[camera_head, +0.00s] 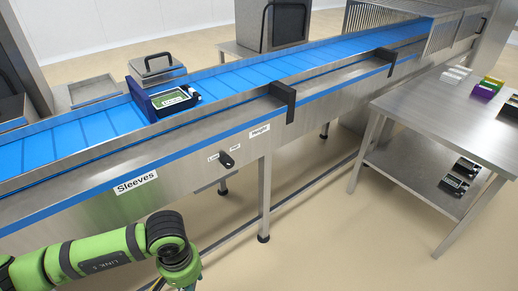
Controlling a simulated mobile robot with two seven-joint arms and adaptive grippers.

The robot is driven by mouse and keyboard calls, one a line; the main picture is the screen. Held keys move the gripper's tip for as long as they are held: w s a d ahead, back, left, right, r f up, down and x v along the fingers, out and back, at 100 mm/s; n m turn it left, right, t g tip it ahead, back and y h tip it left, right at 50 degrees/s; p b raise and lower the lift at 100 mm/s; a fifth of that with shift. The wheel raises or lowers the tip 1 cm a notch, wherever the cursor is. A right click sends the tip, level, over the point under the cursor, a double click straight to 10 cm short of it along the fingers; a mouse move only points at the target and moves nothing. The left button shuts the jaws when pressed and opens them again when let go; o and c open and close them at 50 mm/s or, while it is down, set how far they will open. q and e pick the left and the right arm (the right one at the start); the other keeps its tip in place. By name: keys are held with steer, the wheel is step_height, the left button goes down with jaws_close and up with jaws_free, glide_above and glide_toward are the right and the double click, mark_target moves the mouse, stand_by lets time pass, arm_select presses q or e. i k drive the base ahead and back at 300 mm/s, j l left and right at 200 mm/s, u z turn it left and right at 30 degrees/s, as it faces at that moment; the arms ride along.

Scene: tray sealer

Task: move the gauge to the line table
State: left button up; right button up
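I cannot tell for certain which thing is the gauge. A dark box-like item with a green-and-white face (175,97) sits on the blue conveyor belt, against a dark blue panel. Small black devices with light faces (455,184) lie on the lower shelf of the steel table (430,114) at right, which may be the line table. My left arm comes in at the bottom left; its gripper is outside the picture. My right arm and gripper do not show.
Coloured items (487,87) and black ones stand at the table's far right. The near tabletop and the floor between are clear.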

mark_target(432, 112)
steer(key=i+z, duration=0.1)
steer(key=z, duration=0.35)
steer(key=i+l+z, duration=0.1)
steer(key=z, duration=0.85)
steer(key=i+j+z, duration=1.15)
steer(key=j, duration=0.35)
steer(key=i+j, duration=0.2)
steer(key=j, duration=0.2)
steer(key=i+j, duration=0.25)
steer(key=j, duration=0.15)
steer(key=i+j, duration=0.2)
steer(key=j, duration=0.2)
steer(key=i+j+z, duration=0.1)
steer(key=j, duration=0.25)
steer(key=i+j, duration=0.3)
steer(key=j, duration=0.15)
